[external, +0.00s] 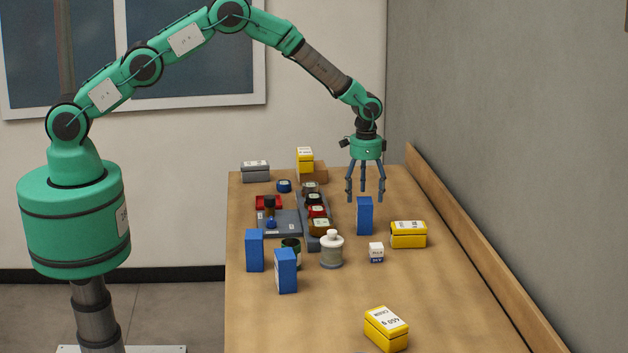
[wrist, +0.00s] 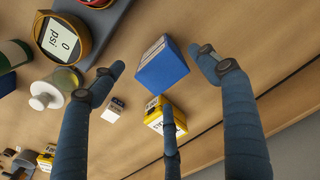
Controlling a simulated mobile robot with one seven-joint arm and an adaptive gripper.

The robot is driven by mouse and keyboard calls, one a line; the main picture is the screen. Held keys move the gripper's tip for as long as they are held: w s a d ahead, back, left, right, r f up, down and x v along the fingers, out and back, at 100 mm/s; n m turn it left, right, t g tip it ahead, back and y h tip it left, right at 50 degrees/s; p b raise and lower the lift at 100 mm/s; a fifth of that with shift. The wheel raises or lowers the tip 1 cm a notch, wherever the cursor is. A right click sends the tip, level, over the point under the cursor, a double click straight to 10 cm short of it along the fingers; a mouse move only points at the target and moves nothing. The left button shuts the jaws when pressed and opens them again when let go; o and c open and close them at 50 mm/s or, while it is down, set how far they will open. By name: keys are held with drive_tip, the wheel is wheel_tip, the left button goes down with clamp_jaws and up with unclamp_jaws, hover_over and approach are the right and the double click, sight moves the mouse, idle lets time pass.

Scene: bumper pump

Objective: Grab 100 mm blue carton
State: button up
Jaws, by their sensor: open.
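Three blue cartons stand upright on the table in the external view. One blue carton (external: 365,216) is below my gripper (external: 365,194), near the right side of the bench. The other two, a left blue carton (external: 255,250) and a front blue carton (external: 286,271), stand at the front left. Their sizes cannot be read. My gripper is open and empty, pointing down, with its fingertips just above the nearest carton. In the wrist view that blue carton (wrist: 160,66) shows between the spread fingers of my gripper (wrist: 160,75), apart from them.
A yellow box (external: 408,235) lies right of the nearest carton, and a small white-blue box (external: 376,252) is in front of it. A white-capped bottle (external: 331,249) and a grey tray (external: 313,239) with gauges are left. Another yellow box (external: 386,329) is nearer the front.

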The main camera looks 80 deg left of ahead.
sight(365, 200)
drive_tip(key=shift+w+f+p, duration=0.15)
drive_tip(key=shift+f+p, duration=0.2)
drive_tip(key=shift+f, duration=1.9)
drive_tip(key=c, duration=1.7)
drive_tip(key=shift+o, duration=0.2)
drive_tip(key=shift+r+b, duration=0.55)
drive_tip(key=shift+r, duration=4.45)
